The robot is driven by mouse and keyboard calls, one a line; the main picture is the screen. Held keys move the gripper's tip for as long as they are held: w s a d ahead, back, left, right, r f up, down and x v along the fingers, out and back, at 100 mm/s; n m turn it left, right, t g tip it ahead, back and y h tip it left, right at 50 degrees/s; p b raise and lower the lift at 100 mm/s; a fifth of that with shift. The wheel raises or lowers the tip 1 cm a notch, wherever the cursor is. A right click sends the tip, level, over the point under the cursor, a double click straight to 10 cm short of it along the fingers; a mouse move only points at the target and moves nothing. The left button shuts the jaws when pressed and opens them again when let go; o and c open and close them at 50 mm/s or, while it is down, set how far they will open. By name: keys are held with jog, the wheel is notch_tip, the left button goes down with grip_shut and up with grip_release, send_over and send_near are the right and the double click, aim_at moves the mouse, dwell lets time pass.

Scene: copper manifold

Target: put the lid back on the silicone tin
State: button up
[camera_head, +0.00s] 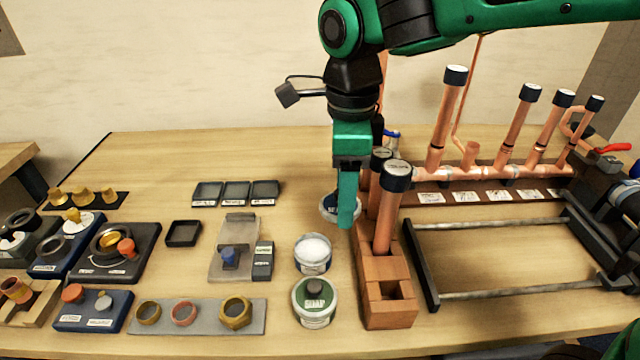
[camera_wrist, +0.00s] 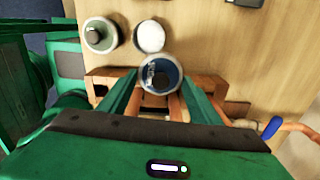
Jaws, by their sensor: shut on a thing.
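My gripper (camera_head: 346,215) is shut on a round blue lid (camera_head: 328,207) with a pale rim. The lid shows between my fingers in the wrist view (camera_wrist: 160,75), with a dark knob in its middle. In the head view my finger hides part of it. The open tin with white contents (camera_head: 312,252) stands in front of and a little left of my gripper. It also shows in the wrist view (camera_wrist: 150,37), apart from the held lid. I cannot read its label, but it is the only tin seen open.
A tin with a green lid (camera_head: 315,300) stands in front of the open tin. A brown block holding capped copper pipes (camera_head: 385,285) is close on the right. A grey plate with a blue part (camera_head: 235,258) lies to the left.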

jog(key=shift+w, duration=0.25)
jog(key=s+a, duration=0.3)
jog(key=a, duration=0.2)
jog(key=shift+n, duration=0.4)
jog(key=shift+s+d+f, duration=0.1)
jog(key=shift+f, duration=1.4)
jog(key=shift+s+d+f, duration=0.1)
jog(key=shift+f, duration=1.4)
jog(key=shift+f, duration=0.1)
jog(key=o, duration=1.6)
